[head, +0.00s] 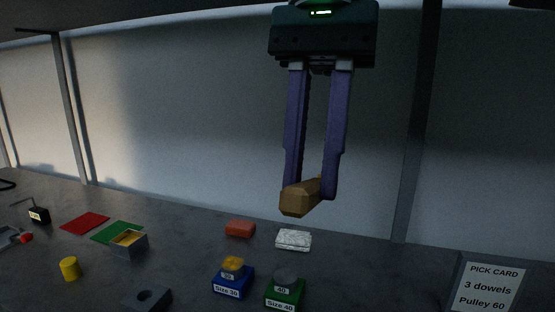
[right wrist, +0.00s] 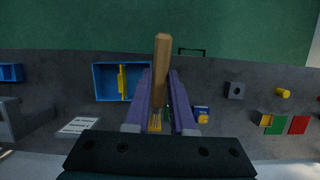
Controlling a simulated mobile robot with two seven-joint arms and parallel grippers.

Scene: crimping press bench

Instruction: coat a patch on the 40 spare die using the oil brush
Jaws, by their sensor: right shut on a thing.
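My right gripper (head: 312,185) is shut on the oil brush (head: 297,200), high above the bench. In the head view the wooden handle's end points towards me. In the right wrist view the handle (right wrist: 162,65) sticks out between the fingers, and pale bristles seem to show low between them. The 40 spare die (head: 285,278) is a grey round piece labelled 40 on a green "Size 40" block (head: 283,296). It stands below the brush, apart from it. My left gripper is not in view.
A blue "Size 30" block (head: 231,284) with an amber piece stands left of the green block. Behind are an orange block (head: 240,228) and a whitish item (head: 293,240). A pick card (head: 490,287) stands at right. A yellow cylinder (head: 69,268) and open box (head: 129,246) are left.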

